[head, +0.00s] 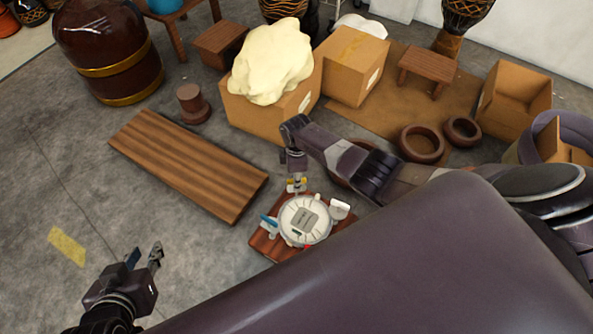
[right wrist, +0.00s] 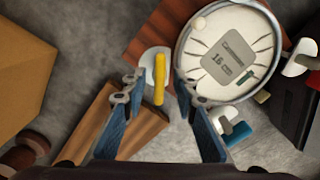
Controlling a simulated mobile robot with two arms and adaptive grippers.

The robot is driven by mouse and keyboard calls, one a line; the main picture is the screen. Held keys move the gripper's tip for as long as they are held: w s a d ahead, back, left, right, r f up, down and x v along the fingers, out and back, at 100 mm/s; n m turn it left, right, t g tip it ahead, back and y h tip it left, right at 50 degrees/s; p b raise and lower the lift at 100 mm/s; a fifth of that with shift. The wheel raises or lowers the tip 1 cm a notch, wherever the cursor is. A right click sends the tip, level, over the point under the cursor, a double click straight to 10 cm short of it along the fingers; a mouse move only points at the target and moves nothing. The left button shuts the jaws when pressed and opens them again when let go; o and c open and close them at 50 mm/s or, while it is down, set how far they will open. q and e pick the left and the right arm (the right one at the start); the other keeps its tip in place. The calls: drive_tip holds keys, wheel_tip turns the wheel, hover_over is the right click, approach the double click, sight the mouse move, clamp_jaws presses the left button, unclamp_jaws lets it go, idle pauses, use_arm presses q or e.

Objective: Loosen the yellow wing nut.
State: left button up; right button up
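The yellow wing nut (right wrist: 160,78) shows as a slim upright shape in front of a white rounded bracket at the drum's edge. The drum (head: 305,219) has a pale round head with a grey label and sits on a reddish wooden board (head: 262,246). My right gripper (right wrist: 157,88) is open, one blue-padded finger on each side of the yellow wing nut, with visible gaps. In the head view my right gripper (head: 296,180) is over the drum's far edge. My left gripper (head: 145,256) is open and empty, left of the drum above the floor.
A blue wing nut (head: 268,221) is on the drum's left side. A long wooden bench (head: 185,165) lies to the left. Cardboard boxes (head: 357,65), clay rings (head: 421,143) and a small stool (head: 427,68) stand behind. The floor around my left gripper is clear.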

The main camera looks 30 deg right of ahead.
drive_tip(key=shift+r, duration=0.15)
wheel_tip(320, 180, up, 12)
idle(0.6)
drive_tip(key=shift+f, duration=0.2)
